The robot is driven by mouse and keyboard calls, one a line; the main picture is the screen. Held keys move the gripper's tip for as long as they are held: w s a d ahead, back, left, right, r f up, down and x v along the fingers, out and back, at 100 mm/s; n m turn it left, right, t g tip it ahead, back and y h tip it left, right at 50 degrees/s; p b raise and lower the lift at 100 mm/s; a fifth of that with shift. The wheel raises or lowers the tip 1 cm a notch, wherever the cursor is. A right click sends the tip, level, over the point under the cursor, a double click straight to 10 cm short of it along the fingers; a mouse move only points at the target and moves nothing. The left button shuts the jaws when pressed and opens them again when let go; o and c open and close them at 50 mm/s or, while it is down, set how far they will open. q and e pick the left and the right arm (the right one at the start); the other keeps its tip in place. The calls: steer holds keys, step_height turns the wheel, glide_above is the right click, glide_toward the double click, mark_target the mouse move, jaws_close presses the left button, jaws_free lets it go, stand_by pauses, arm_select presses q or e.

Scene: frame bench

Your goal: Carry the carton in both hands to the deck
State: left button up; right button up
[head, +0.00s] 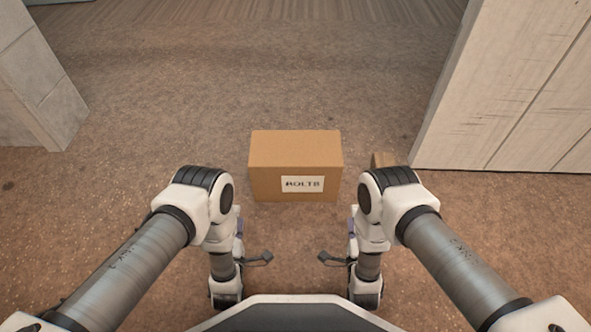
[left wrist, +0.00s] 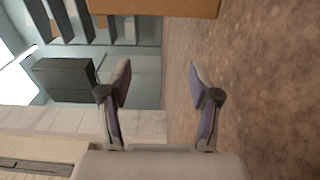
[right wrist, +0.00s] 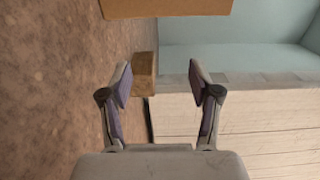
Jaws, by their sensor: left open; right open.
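The carton (head: 295,152) is a brown box with a white label reading "BOLTS". It sits upright on the brown floor in front of me, in the middle of the head view. Its lower part also shows at the top of the left wrist view (left wrist: 155,7) and the right wrist view (right wrist: 165,8). My left gripper (left wrist: 160,66) is open and empty, short of the carton. My right gripper (right wrist: 160,66) is open and empty, also short of it. Neither touches the carton. I cannot identify the deck in these frames.
A small brown block (head: 382,159) is on the floor right of the carton, partly hidden by my right arm. A pale panelled wall (head: 510,95) stands at right and a grey block wall (head: 35,75) at left.

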arm_select(q)
steer(key=w, duration=1.3)
steer(key=shift+w, duration=0.3)
arm_select(e)
steer(key=w, duration=1.3)
steer(key=shift+w, duration=0.3)
arm_select(q)
steer(key=shift+w+d, duration=0.25)
steer(key=shift+d, duration=0.05)
arm_select(e)
steer(key=shift+w+a, duration=0.25)
arm_select(q)
steer(key=shift+d, duration=0.5)
arm_select(e)
steer(key=shift+a, duration=0.5)
